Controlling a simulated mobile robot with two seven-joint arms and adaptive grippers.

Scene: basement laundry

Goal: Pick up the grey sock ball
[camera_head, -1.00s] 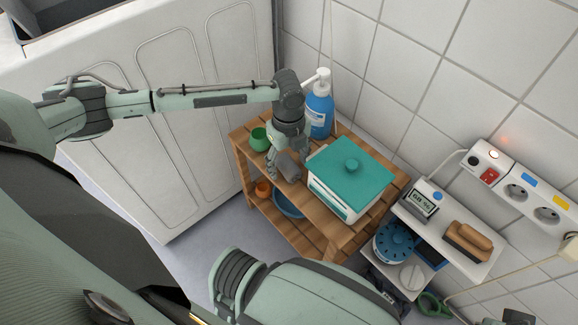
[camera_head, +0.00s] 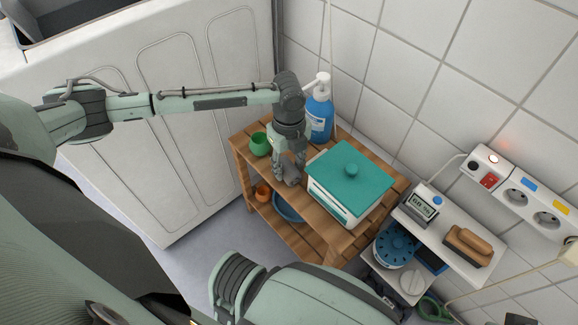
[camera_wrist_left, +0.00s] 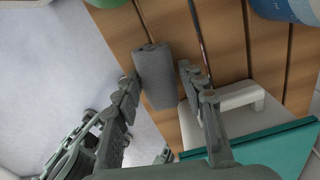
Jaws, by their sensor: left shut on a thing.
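The grey sock ball (camera_head: 292,175) is a small dark-grey roll over the top of the wooden shelf unit (camera_head: 320,219), just left of the teal-lidded box. My left gripper (camera_head: 286,177) comes down over it, with its fingers shut around it. In the left wrist view the sock ball (camera_wrist_left: 156,76) sits between the two fingers of the left gripper (camera_wrist_left: 158,84), partly beyond their tips. I cannot tell whether it still touches the slats. My right gripper is not in view.
The white box with a teal lid (camera_head: 350,176) stands close right of the left gripper. A blue pump bottle (camera_head: 320,112) stands behind and a green cup (camera_head: 260,144) to the left. A white wall shelf (camera_head: 451,240) holds a meter and a brush.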

